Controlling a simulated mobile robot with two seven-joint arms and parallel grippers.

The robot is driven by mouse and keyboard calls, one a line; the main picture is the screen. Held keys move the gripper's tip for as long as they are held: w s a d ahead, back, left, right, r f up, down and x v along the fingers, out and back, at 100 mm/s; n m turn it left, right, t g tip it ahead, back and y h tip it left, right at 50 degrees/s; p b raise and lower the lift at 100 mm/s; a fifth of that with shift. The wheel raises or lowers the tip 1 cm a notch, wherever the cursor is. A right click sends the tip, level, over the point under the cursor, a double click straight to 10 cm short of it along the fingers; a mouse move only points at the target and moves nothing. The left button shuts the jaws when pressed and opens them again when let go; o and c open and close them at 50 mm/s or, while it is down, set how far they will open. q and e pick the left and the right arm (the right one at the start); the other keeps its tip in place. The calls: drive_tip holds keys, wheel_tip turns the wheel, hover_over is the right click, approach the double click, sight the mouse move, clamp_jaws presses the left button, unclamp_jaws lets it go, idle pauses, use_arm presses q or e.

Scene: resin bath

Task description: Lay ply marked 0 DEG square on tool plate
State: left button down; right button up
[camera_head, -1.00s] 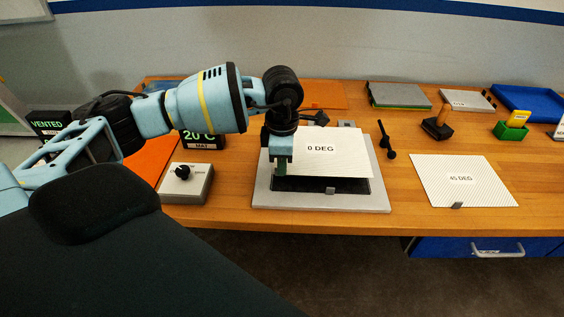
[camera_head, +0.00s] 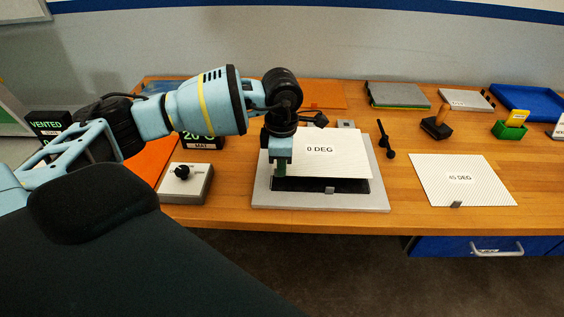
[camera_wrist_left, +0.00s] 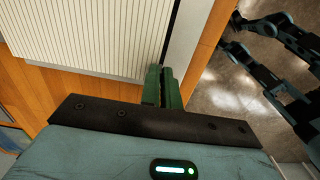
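The white ply marked 0 DEG (camera_head: 335,160) is over the grey tool plate (camera_head: 350,202). A dark strip (camera_head: 310,185) shows along the ply's front, so the ply does not cover the plate's dark area fully. My left gripper (camera_head: 281,170) is at the ply's front left corner, with its green fingers close together on it. In the left wrist view the ribbed white ply (camera_wrist_left: 95,30) reaches the fingers (camera_wrist_left: 162,88). Whether the ply rests flat on the plate is hard to tell. My right gripper is not seen in the head view.
A control box with a black knob (camera_head: 187,184) stands left of the plate. A ply marked 45 DEG (camera_head: 462,190) lies to the right. A black-handled tool (camera_head: 384,138), a wooden-handled block (camera_head: 437,127) and a green holder (camera_head: 510,131) stand behind it.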

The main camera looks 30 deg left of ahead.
use_arm(q)
drive_tip(key=shift+f, duration=1.1)
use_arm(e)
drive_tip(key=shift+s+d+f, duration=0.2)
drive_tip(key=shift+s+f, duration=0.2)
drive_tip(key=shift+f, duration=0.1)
use_arm(q)
drive_tip(key=shift+f+b, duration=0.55)
drive_tip(key=shift+f, duration=0.45)
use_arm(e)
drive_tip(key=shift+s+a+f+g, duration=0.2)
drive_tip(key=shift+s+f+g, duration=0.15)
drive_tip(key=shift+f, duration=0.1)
use_arm(q)
drive_tip(key=c, duration=1.6)
unclamp_jaws()
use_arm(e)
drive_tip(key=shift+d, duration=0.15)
use_arm(q)
drive_tip(key=shift+o, duration=0.2)
drive_tip(key=shift+r, duration=0.2)
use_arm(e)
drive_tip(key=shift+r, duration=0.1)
